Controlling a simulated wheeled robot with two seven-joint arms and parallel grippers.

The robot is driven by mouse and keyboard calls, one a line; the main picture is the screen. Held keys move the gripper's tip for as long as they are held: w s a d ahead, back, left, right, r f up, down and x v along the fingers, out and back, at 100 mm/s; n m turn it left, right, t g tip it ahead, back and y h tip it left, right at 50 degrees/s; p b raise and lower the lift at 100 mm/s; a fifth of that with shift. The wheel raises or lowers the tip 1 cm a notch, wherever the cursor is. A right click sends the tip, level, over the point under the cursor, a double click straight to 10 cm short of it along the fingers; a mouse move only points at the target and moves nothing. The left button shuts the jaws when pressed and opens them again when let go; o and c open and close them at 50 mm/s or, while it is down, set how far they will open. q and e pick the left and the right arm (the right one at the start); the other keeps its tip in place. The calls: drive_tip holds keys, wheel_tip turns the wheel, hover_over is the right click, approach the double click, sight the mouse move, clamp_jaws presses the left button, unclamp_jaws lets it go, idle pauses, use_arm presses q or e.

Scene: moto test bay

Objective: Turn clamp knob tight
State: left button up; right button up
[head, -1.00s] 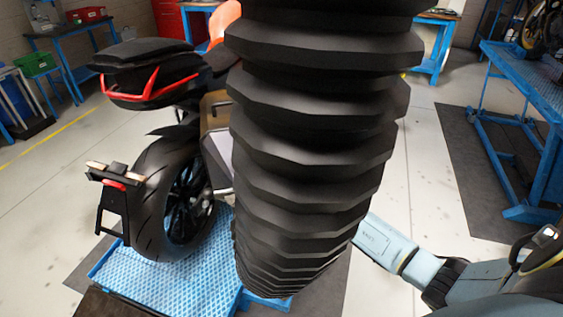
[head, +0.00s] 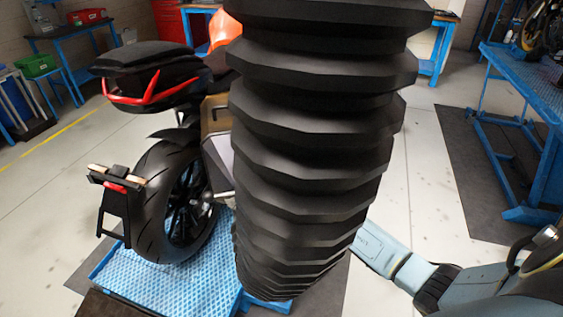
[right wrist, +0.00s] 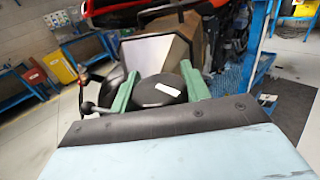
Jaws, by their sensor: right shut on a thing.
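In the right wrist view my right gripper (right wrist: 159,80) has two green fingers on either side of a dark round knob (right wrist: 158,92) with a small white mark on its face. The gripper is shut on this knob. A short dark lever with a ball end (right wrist: 88,106) sticks out left of the fingers. In the head view my right gripper and the knob are hidden behind a large black ribbed hose (head: 315,150); only my light blue right arm shows at lower right. My left gripper is in neither view.
A blue workbench (head: 525,95) stands at right. The floor between the hose and that bench is clear.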

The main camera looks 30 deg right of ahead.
drive_tip(key=shift+r+m+h+p, duration=0.15)
drive_tip(key=shift+m+h+p, duration=1.05)
drive_tip(key=shift+h+p, duration=0.75)
drive_tip(key=shift+d+m+g+h+p, duration=0.15)
drive_tip(key=shift+m+g+h+p, duration=0.15)
drive_tip(key=shift+m+h+p, duration=0.45)
drive_tip(key=shift+s+d+f+m+g+h+p, duration=0.15)
drive_tip(key=shift+m+g+h, duration=0.2)
drive_tip(key=shift+h, duration=0.4)
drive_tip(key=shift+w+d+f+m+g+h+p, duration=0.15)
drive_tip(key=shift+m+h, duration=0.25)
drive_tip(key=shift+h, duration=0.35)
drive_tip(key=shift+s+r, duration=0.1)
drive_tip(key=o, duration=1)
drive_tip(key=shift+a, duration=0.1)
drive_tip(key=v, duration=1.3)
drive_tip(key=shift+s+a, duration=0.15)
drive_tip(key=shift+s, duration=0.05)
